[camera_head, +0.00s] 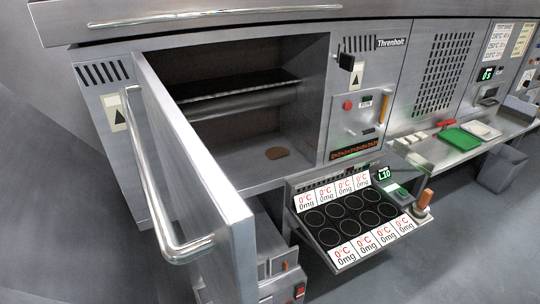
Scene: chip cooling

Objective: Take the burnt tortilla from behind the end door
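The end door (182,160) stands wide open in the head view, swung out toward the lower left. Its long metal handle (148,185) is on the outer face. Behind it is an open compartment with a rack shelf (240,88) across it. A brown, roundish flat piece, which looks like the burnt tortilla (277,153), lies on the compartment floor near the front right. Nothing covers it. Neither of my grippers shows in this view.
A panel of round dark plates with "0°C 0mg" labels (338,178) juts out below the compartment, to the right. A counter (440,152) with a green tray (463,139) lies farther right. A grey bin (503,168) stands below it. The compartment mouth is clear.

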